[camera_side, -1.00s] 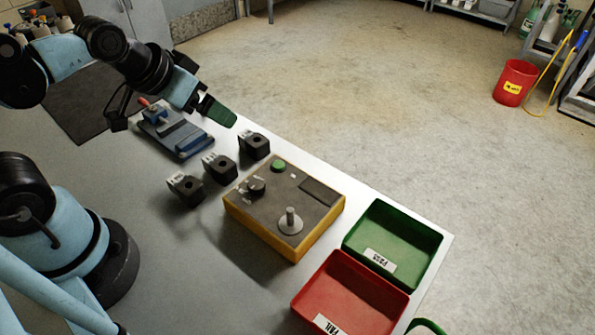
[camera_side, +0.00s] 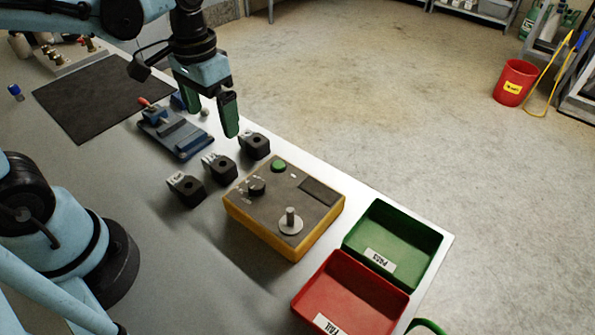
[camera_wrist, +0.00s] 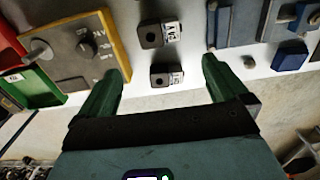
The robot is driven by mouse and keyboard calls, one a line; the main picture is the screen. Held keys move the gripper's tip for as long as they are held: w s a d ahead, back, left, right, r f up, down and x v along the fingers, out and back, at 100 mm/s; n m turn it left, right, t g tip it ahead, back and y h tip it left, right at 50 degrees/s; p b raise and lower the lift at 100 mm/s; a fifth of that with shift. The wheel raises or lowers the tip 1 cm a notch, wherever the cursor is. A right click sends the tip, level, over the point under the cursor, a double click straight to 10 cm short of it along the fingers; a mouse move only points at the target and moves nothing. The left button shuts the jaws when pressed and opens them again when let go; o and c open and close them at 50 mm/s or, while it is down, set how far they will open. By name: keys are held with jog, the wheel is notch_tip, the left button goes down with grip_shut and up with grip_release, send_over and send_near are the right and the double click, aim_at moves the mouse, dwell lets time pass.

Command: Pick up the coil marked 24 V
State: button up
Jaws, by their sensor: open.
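Three black coils with white labels stand in a row on the table in the side view: a near-left one (camera_side: 186,189), a middle one (camera_side: 220,168) and a far-right one (camera_side: 254,146). Their labels are too small to read there. My gripper (camera_side: 212,122) is open and empty, above the table behind the row. Its green fingers (camera_wrist: 163,68) flank the lower coil in the wrist view, without visible contact.
A yellow-sided test box (camera_side: 315,222) stands right of the coils, with a green bin (camera_side: 437,243) and a red bin (camera_side: 300,302) beyond it. A blue fixture (camera_side: 183,140) lies behind the coils. A dark mat (camera_side: 95,100) lies farther back.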

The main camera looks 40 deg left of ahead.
send_over(219, 158)
jog(key=f, duration=0.6)
jog(key=shift+w+d+f, duration=0.15)
jog(key=shift+w+f, duration=0.1)
jog(key=shift+s+a+f, duration=0.1)
jog(key=shift+s+f, duration=0.05)
jog(key=shift+f, duration=1.25)
jog(key=shift+s+a+f, duration=0.1)
jog(key=shift+s+f, duration=0.05)
jog(key=shift+f, duration=1.25)
jog(key=shift+c, duration=0.3)
jog(key=c, duration=0.9)
